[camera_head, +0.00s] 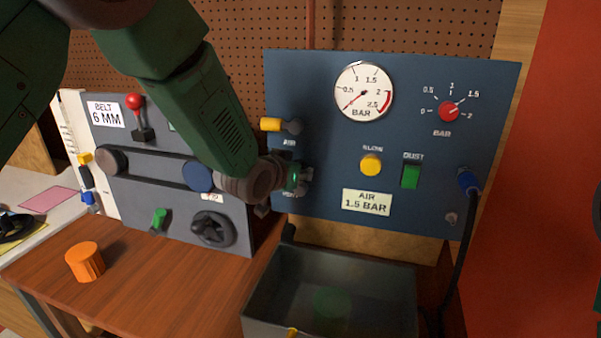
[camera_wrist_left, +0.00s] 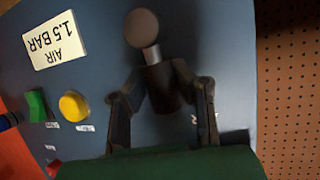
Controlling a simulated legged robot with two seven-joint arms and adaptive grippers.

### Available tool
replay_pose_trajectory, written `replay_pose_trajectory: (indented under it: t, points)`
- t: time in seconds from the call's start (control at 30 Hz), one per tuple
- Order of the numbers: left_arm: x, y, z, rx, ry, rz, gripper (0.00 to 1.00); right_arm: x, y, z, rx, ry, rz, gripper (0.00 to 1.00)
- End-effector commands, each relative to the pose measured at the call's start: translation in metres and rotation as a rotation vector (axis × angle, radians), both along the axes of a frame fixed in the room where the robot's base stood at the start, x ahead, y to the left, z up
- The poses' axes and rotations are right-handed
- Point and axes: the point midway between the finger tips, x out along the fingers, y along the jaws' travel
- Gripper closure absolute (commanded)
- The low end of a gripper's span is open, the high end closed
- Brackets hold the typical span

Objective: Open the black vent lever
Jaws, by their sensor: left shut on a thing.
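The black vent lever (camera_wrist_left: 165,88) sticks out from the blue air panel (camera_head: 430,75), with its rounded, grey-brown looking end (camera_wrist_left: 142,28) toward the top of the left wrist view. My left gripper (camera_head: 298,178) is at the panel's lower left, by a partly covered label. In the left wrist view its two fingers (camera_wrist_left: 162,98) are on either side of the lever's dark body, shut on it. In the head view my gripper and arm hide most of the lever. My right gripper is not in view.
Above my gripper is a yellow-handled air lever (camera_head: 272,125). To its right are a yellow button (camera_head: 371,165), a green switch (camera_head: 411,176), a gauge (camera_head: 364,92) and a red knob (camera_head: 448,111). A dark open bin (camera_head: 392,270) stands below. An orange cap (camera_head: 85,262) sits on the bench.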

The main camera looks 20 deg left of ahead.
Motion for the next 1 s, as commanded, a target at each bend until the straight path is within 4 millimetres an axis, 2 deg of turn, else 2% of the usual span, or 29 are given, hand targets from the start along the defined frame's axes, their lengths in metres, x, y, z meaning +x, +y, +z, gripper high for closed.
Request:
replay_pose_trajectory:
  t: [0.03,0.8,0.83,0.87,0.9,1.0]
  points:
    - [0.0022,-0.0014,0.0073,-0.003,-0.016,-0.003,1.0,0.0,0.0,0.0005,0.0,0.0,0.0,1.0]
    - [0.002,-0.0016,0.0072,-0.001,-0.015,-0.002,1.0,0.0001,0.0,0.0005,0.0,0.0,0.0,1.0]
    - [0.002,-0.0016,0.0072,-0.001,-0.015,-0.002,0.73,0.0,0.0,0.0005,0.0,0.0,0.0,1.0]
    - [0.002,-0.0015,0.0071,-0.001,-0.014,-0.002,0.63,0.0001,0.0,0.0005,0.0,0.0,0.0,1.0]
    - [0.0018,-0.0014,0.0065,-0.001,-0.013,-0.002,0.56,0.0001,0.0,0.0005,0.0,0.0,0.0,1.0]
    - [0.0023,-0.001,0.0038,0.0,-0.008,-0.002,0.56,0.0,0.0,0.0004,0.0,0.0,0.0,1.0]
